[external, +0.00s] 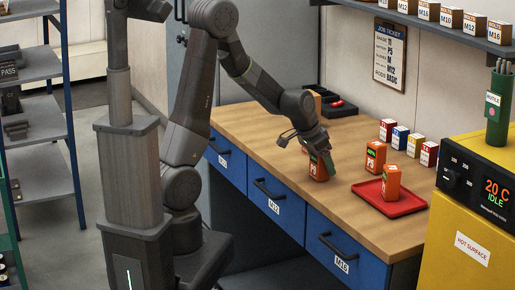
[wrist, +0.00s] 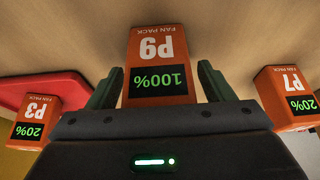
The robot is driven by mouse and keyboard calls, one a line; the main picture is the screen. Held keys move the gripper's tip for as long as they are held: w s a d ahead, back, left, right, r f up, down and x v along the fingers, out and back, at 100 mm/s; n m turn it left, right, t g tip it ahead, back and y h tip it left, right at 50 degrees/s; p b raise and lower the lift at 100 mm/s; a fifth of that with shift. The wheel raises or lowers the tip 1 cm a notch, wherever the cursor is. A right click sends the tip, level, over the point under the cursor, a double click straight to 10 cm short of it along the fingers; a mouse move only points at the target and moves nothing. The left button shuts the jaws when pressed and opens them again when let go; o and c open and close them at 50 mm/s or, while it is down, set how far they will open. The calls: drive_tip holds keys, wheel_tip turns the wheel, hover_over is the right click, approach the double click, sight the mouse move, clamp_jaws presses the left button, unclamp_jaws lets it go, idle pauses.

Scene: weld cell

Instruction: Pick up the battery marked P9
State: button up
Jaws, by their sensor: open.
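The orange battery marked P9 (wrist: 158,45) shows upside down in the wrist view, with 100% on its dark display. It stands between the two green fingers of my gripper (wrist: 160,84), with a narrow gap visible at each side. In the external view my gripper (external: 322,160) reaches down over an orange battery (external: 317,170) near the front edge of the bench, partly hiding it. The fingers are open around it, and it appears to rest on the bench.
Battery P3 (wrist: 37,113), at 20%, stands on a red tray (external: 372,201). Battery P7 (wrist: 290,90), also at 20%, stands apart from my gripper. Several small boxes (external: 400,138) line the back of the bench. A yellow hot-surface unit (external: 462,215) is at right.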

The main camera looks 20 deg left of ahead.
drive_tip(key=c, duration=1.3)
